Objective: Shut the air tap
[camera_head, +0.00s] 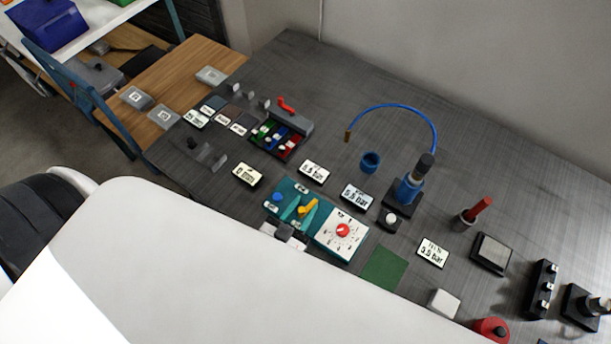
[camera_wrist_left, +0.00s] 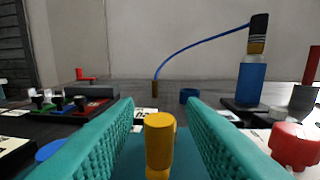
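The air tap appears to be the yellow lever (camera_head: 308,207) on a teal panel (camera_head: 274,197). In the left wrist view its yellow handle (camera_wrist_left: 159,145) stands upright, close to the camera. My left gripper (camera_head: 298,211) is at the panel. In the left wrist view its teal fingers (camera_wrist_left: 160,122) are open, one on each side of the handle, with a visible gap on both sides. The lever's base is partly hidden. My right gripper is not in view.
A white dial with a red knob (camera_head: 343,230) adjoins the panel on the right. Gauge cards (camera_head: 356,196) lie around it. A blue cylinder (camera_head: 408,190) with a blue hose (camera_head: 395,106) stands behind. A green mat (camera_head: 384,266) is at the front.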

